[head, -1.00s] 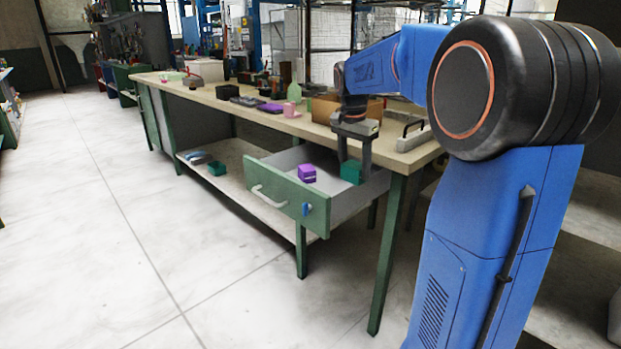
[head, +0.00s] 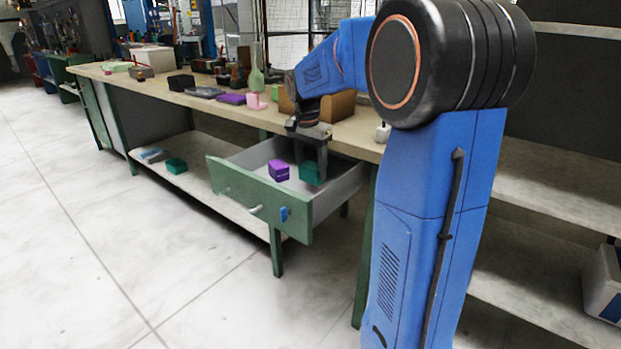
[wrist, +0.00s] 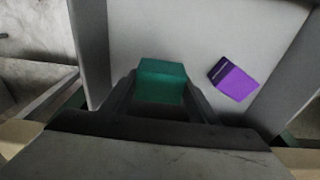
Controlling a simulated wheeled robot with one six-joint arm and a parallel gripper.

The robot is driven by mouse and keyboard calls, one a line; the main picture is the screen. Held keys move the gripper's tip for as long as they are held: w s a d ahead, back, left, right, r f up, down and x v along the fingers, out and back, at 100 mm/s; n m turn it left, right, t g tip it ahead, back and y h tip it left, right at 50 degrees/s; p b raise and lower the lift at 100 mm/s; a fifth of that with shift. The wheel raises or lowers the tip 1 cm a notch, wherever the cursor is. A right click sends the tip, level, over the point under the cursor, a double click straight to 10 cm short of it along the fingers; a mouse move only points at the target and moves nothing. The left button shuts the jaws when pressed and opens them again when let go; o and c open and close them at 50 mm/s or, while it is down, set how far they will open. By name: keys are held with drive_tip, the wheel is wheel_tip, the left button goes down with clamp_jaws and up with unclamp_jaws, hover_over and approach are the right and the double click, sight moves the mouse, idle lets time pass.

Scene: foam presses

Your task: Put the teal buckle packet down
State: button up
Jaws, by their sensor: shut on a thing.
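The teal buckle packet (head: 309,171) is inside the open drawer (head: 257,196), toward its right side. My gripper (head: 318,170) reaches down into the drawer and is shut on the packet. In the wrist view the teal packet (wrist: 162,82) sits between the fingers of my gripper (wrist: 160,98), above or on the pale drawer floor (wrist: 200,30). I cannot tell whether it touches the floor. A purple packet (head: 279,170) lies in the drawer to the left of it; it also shows in the wrist view (wrist: 234,80), apart from my fingers.
The drawer walls stand close on both sides of my gripper. The bench top (head: 180,97) above holds a cardboard box (head: 330,104), a green bottle (head: 257,80) and a pink item (head: 256,101). Another teal packet (head: 176,165) lies on the lower shelf (head: 205,187).

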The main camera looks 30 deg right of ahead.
sight(312, 178)
drive_tip(key=shift+f, duration=1.85)
drive_tip(key=o, duration=1.2)
drive_tip(key=shift+f, duration=0.1)
drive_tip(key=r, duration=0.4)
drive_tip(key=a+r, duration=0.1)
drive_tip(key=r, duration=0.7)
drive_tip(key=shift+s+a+r, duration=0.1)
drive_tip(key=shift+s+a, duration=0.05)
drive_tip(key=shift+s, duration=0.15)
